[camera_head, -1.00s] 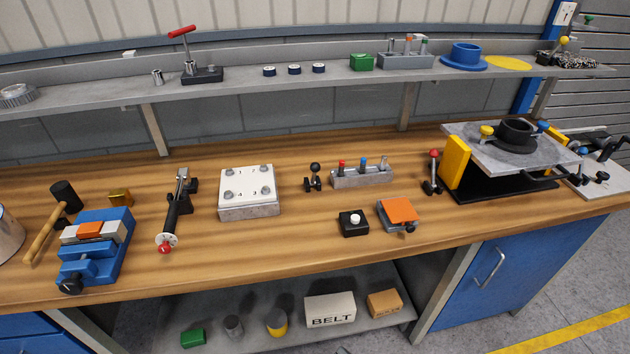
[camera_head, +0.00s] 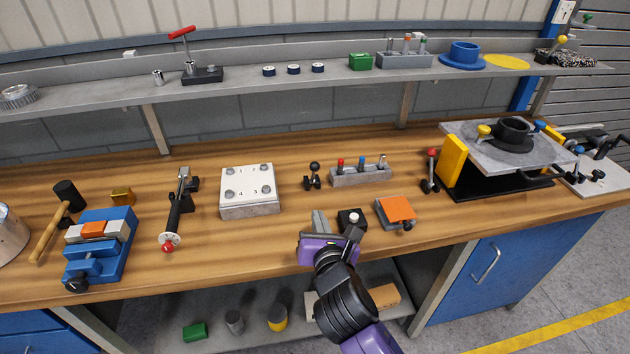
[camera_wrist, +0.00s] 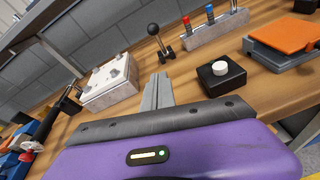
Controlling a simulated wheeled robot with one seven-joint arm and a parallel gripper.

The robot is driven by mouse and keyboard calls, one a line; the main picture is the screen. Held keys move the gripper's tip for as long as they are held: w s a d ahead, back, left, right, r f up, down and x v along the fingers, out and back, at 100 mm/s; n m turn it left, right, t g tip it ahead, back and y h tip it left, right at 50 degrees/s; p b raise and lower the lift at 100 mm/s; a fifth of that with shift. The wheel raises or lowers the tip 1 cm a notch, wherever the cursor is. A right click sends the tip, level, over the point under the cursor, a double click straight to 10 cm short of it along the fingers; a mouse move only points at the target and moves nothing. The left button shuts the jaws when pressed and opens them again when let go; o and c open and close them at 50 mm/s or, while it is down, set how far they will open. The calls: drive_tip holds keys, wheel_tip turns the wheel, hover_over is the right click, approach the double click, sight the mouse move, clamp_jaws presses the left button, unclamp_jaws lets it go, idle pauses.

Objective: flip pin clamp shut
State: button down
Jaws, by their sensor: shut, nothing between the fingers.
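The frames do not label the pin clamp. A small black ball-topped lever (camera_head: 314,174) stands upright on a low dark base, just left of the grey pin block (camera_head: 361,175) with red, blue and grey pins. It also shows in the wrist view (camera_wrist: 158,40), ahead of my fingers. A second lever with a red knob (camera_head: 431,170) stands upright beside the yellow block. A long-handled clamp (camera_head: 178,205) with a red ball end lies at left. My gripper (camera_head: 319,220) is shut and empty above the bench's front, apart from all of these; its fingers (camera_wrist: 158,92) point toward the black-ball lever.
A black box with a white button (camera_head: 351,221) sits close right of my gripper, and an orange-topped block (camera_head: 396,211) beyond it. A white-topped numbered block (camera_head: 248,190) is at left. A fixture plate (camera_head: 465,150) stands at right. Bare wood lies between the numbered block and my fingers.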

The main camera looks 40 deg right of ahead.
sight(313, 173)
drive_tip(key=shift+d+n, duration=0.2)
drive_tip(key=shift+n, duration=0.1)
drive_tip(key=x, duration=1)
drive_tip(key=shift+w+d, duration=0.1)
drive_tip(key=shift+d, duration=0.05)
drive_tip(key=r+p, duration=0.1)
drive_tip(key=d+r, duration=0.1)
drive_tip(key=shift+w+r+p, duration=0.25)
drive_tip(key=shift+r+p, duration=0.05)
drive_tip(key=shift+p, duration=0.05)
drive_tip(key=shift+w+d+r, duration=0.2)
drive_tip(key=shift+r, duration=0.25)
